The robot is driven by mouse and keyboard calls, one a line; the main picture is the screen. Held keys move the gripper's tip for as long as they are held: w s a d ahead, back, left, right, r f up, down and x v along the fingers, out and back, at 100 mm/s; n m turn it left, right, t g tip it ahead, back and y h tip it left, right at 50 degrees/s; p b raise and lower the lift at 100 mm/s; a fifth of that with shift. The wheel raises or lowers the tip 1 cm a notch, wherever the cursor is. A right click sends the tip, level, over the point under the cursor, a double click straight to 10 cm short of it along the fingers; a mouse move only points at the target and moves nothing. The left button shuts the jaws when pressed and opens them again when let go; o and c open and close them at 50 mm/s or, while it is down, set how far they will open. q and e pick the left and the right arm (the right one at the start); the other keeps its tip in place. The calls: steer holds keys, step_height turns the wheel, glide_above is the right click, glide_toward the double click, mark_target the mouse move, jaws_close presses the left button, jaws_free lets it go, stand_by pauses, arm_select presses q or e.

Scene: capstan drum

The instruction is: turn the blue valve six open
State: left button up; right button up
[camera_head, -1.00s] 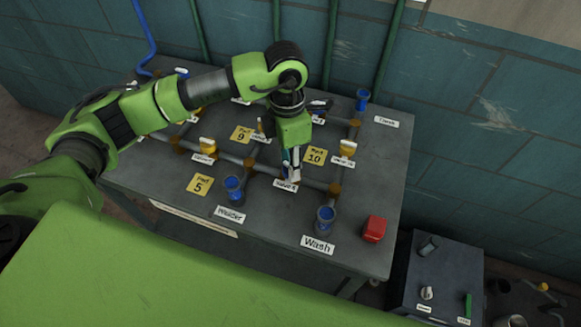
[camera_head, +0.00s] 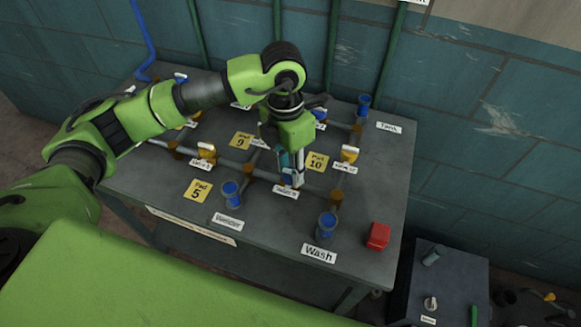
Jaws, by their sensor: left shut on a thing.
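A blue valve (camera_head: 288,177) sits on the pipework of the grey table, just above a small white label (camera_head: 286,191) that is too blurred to read surely. My left gripper (camera_head: 285,168) points down from above and is shut on this valve. Its fingers hide most of the valve, so I cannot tell the handle's angle. My right gripper is not in view.
Yellow-handled valves stand to the left (camera_head: 206,152) and right (camera_head: 349,154). Blue-topped cups stand by the Welder label (camera_head: 231,194), the Wash label (camera_head: 326,225) and the Tank label (camera_head: 363,105). A red block (camera_head: 378,235) lies at the table's right edge.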

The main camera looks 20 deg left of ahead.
mark_target(288, 170)
arm_select(q)
steer(key=o, duration=1.1)
steer(key=shift+r, duration=0.1)
step_height(288, 170, up, 12)
steer(key=shift+w+a, duration=0.3)
steer(key=shift+a, duration=0.1)
